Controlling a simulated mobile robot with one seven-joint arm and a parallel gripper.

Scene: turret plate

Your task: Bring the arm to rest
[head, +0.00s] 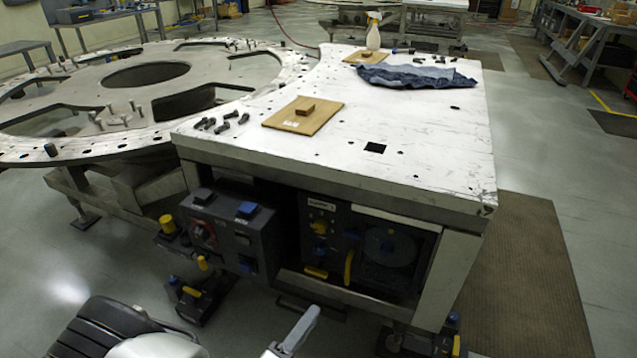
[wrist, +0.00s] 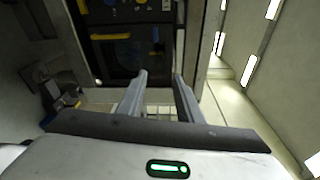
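My gripper (wrist: 160,78) shows in the wrist view with its two fingers apart and nothing between them. In the head view only part of my gripper (head: 293,334) shows at the bottom edge, low in front of the white-topped table (head: 420,150). It is below the level of the tabletop and appears apart from the table. The wrist view faces the table's dark equipment bay (wrist: 125,50) beyond the fingers. Most of my arm is outside the head view.
A control box (head: 235,235) and the bay with yellow handles (head: 348,268) face me under the table.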

